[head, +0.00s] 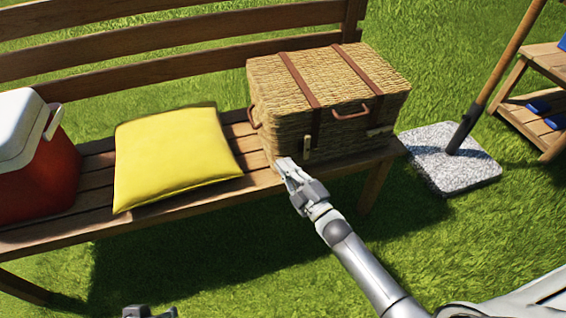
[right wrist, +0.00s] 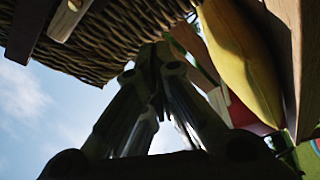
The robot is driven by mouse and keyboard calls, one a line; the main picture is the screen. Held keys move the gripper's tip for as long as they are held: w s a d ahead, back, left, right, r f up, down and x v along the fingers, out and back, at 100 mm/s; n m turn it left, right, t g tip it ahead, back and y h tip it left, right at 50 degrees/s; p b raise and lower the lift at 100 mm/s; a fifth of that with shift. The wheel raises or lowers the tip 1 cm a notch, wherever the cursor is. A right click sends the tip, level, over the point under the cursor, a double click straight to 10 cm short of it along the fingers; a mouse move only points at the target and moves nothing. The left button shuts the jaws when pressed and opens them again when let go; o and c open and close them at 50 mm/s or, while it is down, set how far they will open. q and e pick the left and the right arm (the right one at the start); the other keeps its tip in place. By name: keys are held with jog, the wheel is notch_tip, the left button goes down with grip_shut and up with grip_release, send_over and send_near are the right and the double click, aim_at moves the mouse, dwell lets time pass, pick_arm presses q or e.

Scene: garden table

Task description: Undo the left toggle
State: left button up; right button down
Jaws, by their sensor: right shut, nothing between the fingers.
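A wicker basket (head: 285,125) with a closed lid stands on the bench. Its left toggle (head: 306,144) is a small pale wooden peg at the lower end of the left brown strap (head: 298,80). In the right wrist view the toggle (right wrist: 68,18) shows at the upper left, beside a dark strap. My right gripper (head: 284,166) is shut and empty, just below and left of the toggle, apart from it. In the right wrist view its fingertips (right wrist: 156,52) meet near the wicker's lower edge. A piece of my left gripper (head: 150,312) shows at the bottom edge; its fingers are not clear.
A yellow cushion (head: 170,155) and a red cooler (head: 40,165) with a white lid are left of the basket on the wooden bench (head: 80,188). A brown handle (head: 351,113) is on the basket's front. A stone base with a pole (head: 450,160) stands at right.

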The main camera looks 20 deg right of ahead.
pick_arm(q)
jog(key=shift+s+a+r+g+p, duration=0.2)
jog(key=shift+s+r+g+p, duration=0.25)
jog(key=shift+s+p, duration=0.35)
pick_arm(e)
jog(key=r+v, duration=0.1)
jog(key=v, duration=0.7)
jog(key=shift+d+r, duration=0.2)
jog(key=shift+r, duration=0.1)
